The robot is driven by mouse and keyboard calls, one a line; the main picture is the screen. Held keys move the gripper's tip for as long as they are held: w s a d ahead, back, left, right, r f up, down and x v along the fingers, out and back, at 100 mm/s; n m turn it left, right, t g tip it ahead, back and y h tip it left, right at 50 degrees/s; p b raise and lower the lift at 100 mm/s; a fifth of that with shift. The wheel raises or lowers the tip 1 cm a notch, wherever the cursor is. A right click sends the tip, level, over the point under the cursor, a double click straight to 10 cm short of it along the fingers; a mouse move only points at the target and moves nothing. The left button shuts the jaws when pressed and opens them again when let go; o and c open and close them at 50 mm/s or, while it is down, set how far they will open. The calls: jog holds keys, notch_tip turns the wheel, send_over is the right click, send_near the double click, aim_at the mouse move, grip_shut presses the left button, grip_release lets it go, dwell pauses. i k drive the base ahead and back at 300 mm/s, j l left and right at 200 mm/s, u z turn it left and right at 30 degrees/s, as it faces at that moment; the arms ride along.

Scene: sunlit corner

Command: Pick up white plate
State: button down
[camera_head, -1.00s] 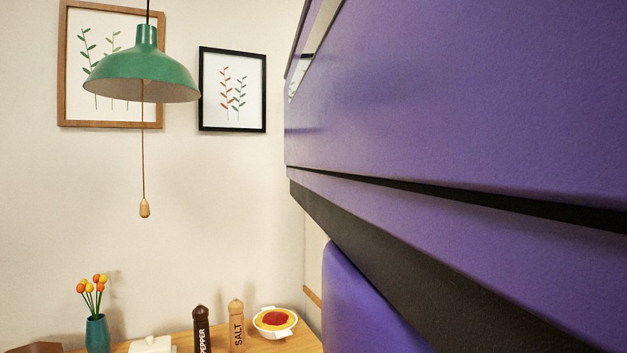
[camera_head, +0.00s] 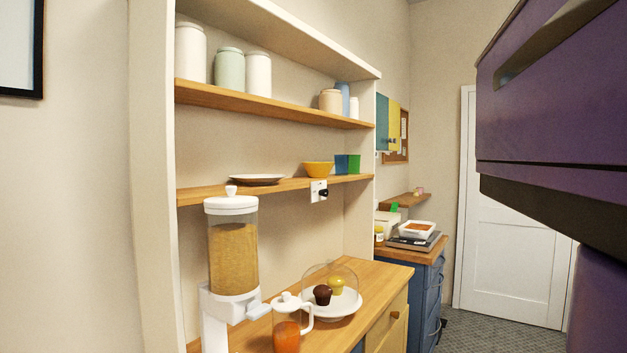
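A white plate (camera_head: 257,179) lies flat on the lower wooden shelf (camera_head: 216,191) of the wall unit, near the shelf's left part. My gripper is not in view. A large purple part, probably of my own arm, fills the right side of the picture, well apart from the plate.
Above the plate, the upper shelf holds several jars (camera_head: 228,66). Below are a cereal dispenser (camera_head: 233,250), a jug (camera_head: 286,325) and a domed stand with muffins (camera_head: 330,300) on the counter (camera_head: 385,280). Grey floor (camera_head: 490,335) is free before the white door (camera_head: 510,230).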

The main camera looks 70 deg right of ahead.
aim_at(248, 179)
jog(key=z, duration=1.3)
jog(key=i+l+u, duration=0.15)
jog(key=l, duration=0.2)
